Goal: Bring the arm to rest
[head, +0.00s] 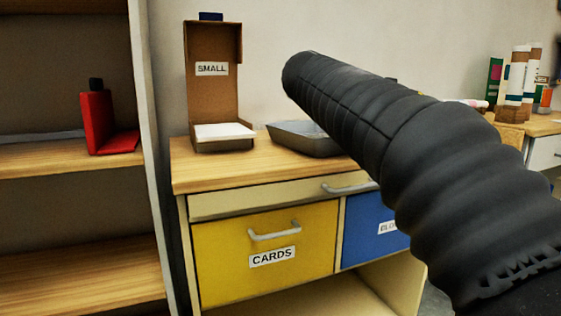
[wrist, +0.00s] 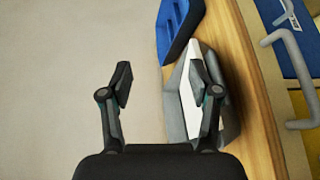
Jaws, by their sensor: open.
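My arm (head: 400,130), in a black ribbed cover, reaches up and leftward across the right half of the head view. My gripper is not visible in the head view. In the wrist view my gripper (wrist: 160,82) is open, its two fingers wide apart with nothing between them. Its right finger overlaps the grey tray in the picture; I cannot tell the distance between them.
A grey tray (head: 290,139) sits on the wooden counter (head: 196,175), partly behind my arm. Left of it stands a cardboard box (head: 211,110) labelled SMALL. Below are a yellow CARDS drawer (head: 262,255) and a blue drawer (head: 372,225). A shelf (head: 60,160) holds a red object (head: 97,122).

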